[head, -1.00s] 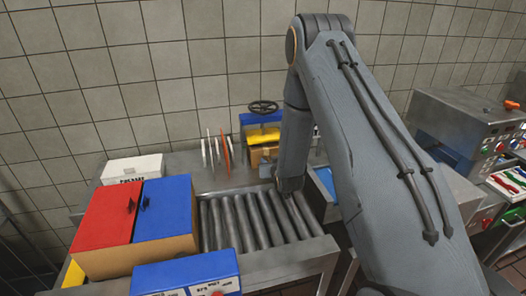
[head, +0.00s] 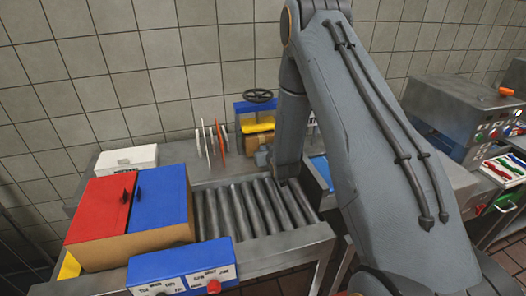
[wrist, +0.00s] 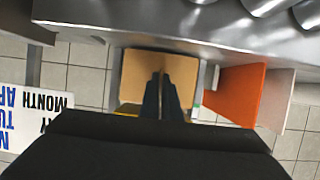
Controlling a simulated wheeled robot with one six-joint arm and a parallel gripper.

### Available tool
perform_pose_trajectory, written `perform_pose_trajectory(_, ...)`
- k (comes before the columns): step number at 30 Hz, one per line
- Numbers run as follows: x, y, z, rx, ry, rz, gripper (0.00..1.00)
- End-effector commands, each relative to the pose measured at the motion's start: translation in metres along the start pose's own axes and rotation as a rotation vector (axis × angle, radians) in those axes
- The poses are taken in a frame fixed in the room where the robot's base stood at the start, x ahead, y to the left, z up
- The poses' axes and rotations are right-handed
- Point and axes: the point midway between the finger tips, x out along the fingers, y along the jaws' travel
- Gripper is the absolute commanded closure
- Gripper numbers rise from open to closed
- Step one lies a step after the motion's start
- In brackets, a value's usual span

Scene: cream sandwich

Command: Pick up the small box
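A small tan box (head: 262,141) sits low in the yellow and blue press with a handwheel at the back of the counter. My gripper (head: 264,157) is beside the front of that press, partly hidden by my own arm. In the wrist view, a tan square surface (wrist: 132,75) that looks like the box lies straight beyond my dark fingers (wrist: 161,98). The fingers appear close together in front of it. Whether they touch or hold anything is not clear.
A roller conveyor (head: 240,210) lies in front of the press. Red (head: 98,210) and blue (head: 160,205) lids stand left of it, with a blue control box (head: 175,262) in front. Upright thin plates (head: 210,143) stand close left of the press.

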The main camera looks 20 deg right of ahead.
Motion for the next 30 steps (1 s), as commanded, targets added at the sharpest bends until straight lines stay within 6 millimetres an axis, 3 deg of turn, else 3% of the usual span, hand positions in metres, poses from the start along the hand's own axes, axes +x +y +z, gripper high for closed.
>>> perform_pose_trajectory(16, -0.025, 0.0, -0.061, 0.0, 0.005, 0.001, 1.0)
perform_pose_trajectory(30, -0.129, 0.002, -0.015, 0.0, 0.001, 0.001, 1.0)
